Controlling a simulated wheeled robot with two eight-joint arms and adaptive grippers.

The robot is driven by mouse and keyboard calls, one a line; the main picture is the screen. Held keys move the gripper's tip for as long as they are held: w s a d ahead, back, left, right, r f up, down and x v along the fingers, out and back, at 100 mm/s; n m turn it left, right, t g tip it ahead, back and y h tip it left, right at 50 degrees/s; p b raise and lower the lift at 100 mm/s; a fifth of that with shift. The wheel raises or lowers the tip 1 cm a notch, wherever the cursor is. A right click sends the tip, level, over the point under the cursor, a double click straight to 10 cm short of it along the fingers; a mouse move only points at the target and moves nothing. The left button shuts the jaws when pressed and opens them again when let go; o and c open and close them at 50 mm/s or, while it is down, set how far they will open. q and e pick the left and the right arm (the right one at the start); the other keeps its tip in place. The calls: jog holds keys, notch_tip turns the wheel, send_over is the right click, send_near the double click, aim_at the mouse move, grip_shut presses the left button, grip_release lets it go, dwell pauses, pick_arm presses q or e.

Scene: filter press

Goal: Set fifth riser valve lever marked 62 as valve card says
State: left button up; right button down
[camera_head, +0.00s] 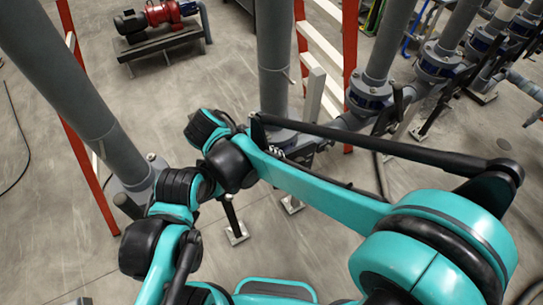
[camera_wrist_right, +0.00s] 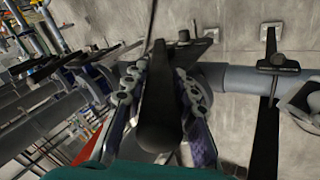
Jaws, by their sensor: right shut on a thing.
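In the right wrist view my right gripper (camera_wrist_right: 160,92) has its two linked fingers on either side of a black valve lever (camera_wrist_right: 160,112). It is shut on this lever, whose rounded end points toward the camera. No number can be read on it. In the head view my right arm reaches in from the right toward the foot of a grey riser pipe (camera_head: 274,55). My arm links hide the gripper and the held lever there. My left arm comes in from the lower left, and its gripper cannot be made out. No valve card is visible.
Another grey riser (camera_head: 70,85) stands at left. More risers with blue-banded valves (camera_head: 369,98) line the right. Red-and-white ladders (camera_head: 299,30) stand close behind. A red pump (camera_head: 165,13) sits far back. A neighbouring black lever (camera_wrist_right: 267,115) crosses a grey pipe (camera_wrist_right: 238,78).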

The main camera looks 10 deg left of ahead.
jog(key=c, duration=1.2)
grip_release()
notch_tip(320, 180, up, 10)
jog(key=d+p+v, duration=0.1)
jog(key=p+v, duration=0.5)
jog(key=v, duration=0.2)
jog(key=shift+w+a+r, duration=0.2)
jog(key=shift+a+r, duration=0.05)
jog(key=shift+r, duration=0.5)
